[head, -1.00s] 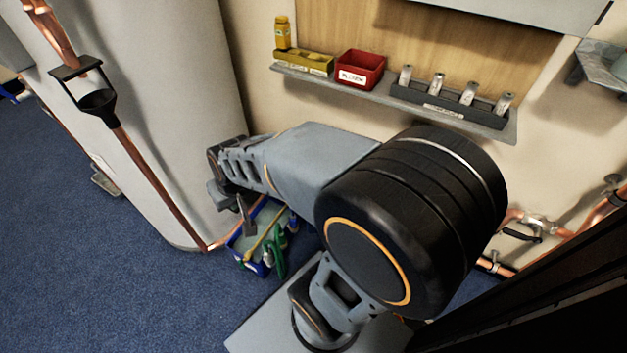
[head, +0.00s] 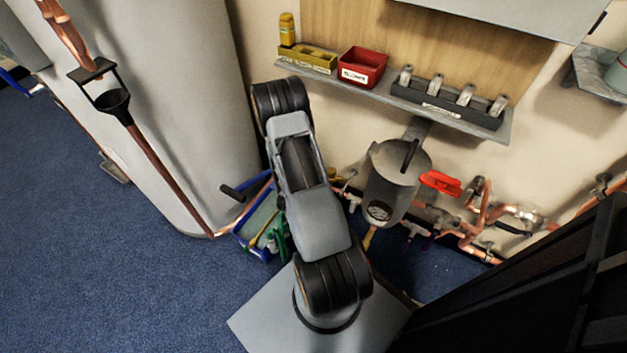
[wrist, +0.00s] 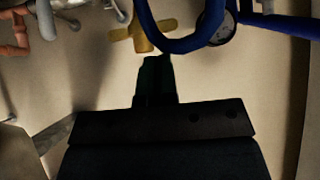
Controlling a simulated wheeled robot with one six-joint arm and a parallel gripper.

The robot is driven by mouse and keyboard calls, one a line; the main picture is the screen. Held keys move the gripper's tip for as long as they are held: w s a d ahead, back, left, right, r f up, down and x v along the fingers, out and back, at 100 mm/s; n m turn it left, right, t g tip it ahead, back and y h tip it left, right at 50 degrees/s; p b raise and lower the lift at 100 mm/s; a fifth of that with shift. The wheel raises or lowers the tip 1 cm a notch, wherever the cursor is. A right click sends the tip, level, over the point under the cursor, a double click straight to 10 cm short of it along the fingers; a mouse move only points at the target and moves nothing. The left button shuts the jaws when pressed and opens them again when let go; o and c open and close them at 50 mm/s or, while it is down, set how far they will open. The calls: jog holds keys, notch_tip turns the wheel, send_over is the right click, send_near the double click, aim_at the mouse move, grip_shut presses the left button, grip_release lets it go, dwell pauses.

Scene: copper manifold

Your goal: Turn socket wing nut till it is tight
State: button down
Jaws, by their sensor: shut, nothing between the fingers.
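A brass-yellow wing-shaped piece (wrist: 143,36), which looks like the wing nut, is at the top centre of the wrist view. My gripper (wrist: 155,62) is shut and empty, its dark fingertips just below that piece in the picture. I cannot tell whether they touch it. A blue curved tube (wrist: 178,42) passes close to the right of the piece and partly in front of it. In the head view my gripper is hidden behind my arm, and I cannot pick out the wing nut there.
A round gauge (wrist: 226,28) and grey pipework (wrist: 45,18) flank the area. In the head view, a grey canister (head: 392,185), a red handle (head: 440,183) and copper pipes (head: 478,235) line the wall. A shelf (head: 340,82) with bins is above; open blue carpet (head: 110,270) lies left.

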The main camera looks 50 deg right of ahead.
jog(key=d+r+b+x, duration=0.1)
jog(key=b+x, duration=0.4)
jog(key=x, duration=0.7)
jog(key=shift+w+d+r, duration=0.3)
jog(key=shift+d+r, duration=0.05)
jog(key=shift+d, duration=0.1)
